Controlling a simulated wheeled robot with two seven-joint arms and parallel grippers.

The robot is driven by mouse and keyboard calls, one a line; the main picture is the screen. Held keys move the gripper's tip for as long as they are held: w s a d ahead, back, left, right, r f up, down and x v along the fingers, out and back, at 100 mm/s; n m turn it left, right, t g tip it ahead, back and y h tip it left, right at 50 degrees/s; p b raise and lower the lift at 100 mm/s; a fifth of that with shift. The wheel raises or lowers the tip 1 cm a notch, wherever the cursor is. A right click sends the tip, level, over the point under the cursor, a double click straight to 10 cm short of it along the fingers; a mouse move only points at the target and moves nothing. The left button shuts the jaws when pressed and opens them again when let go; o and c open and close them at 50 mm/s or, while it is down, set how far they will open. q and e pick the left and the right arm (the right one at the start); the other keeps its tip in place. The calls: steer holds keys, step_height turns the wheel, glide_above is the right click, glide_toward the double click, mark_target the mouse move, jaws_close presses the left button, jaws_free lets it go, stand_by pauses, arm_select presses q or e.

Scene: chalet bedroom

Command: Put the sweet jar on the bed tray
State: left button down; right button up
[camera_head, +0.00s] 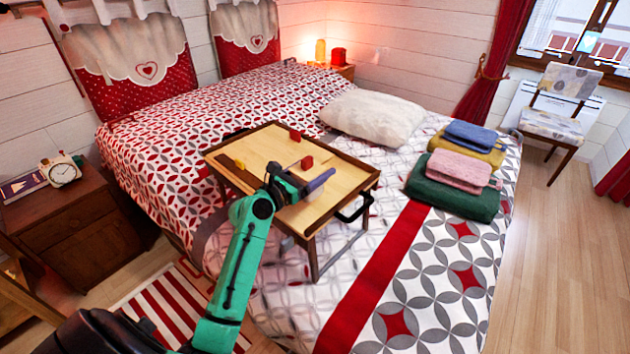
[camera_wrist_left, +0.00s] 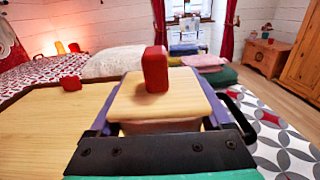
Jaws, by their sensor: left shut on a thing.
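The bed tray (camera_head: 335,205) is a wooden tray on legs, standing on the bed. My left gripper (camera_head: 303,182) is over the tray's near right part. It is shut on the sweet jar (camera_head: 307,162), of which mostly a red knob shows in the head view. In the left wrist view the sweet jar (camera_wrist_left: 185,97) has a pale wooden lid with an upright red knob, and lilac fingers lie on both sides of it. The jar's body is mostly hidden. I cannot tell whether its base touches the tray. My right gripper is not in view.
A small red thing (camera_head: 295,135) is at the tray's far side and a yellow one (camera_head: 240,163) at its left. A white pillow (camera_head: 372,117) and folded textiles (camera_head: 455,200) lie right of the tray. A nightstand (camera_head: 75,225) with a clock (camera_head: 62,172) stands left.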

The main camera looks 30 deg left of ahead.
arm_select(q)
step_height(320, 180, down, 2)
steer(key=shift+f, duration=0.4)
steer(key=shift+f+b, duration=0.15)
steer(key=shift+b, duration=0.15)
jaws_free()
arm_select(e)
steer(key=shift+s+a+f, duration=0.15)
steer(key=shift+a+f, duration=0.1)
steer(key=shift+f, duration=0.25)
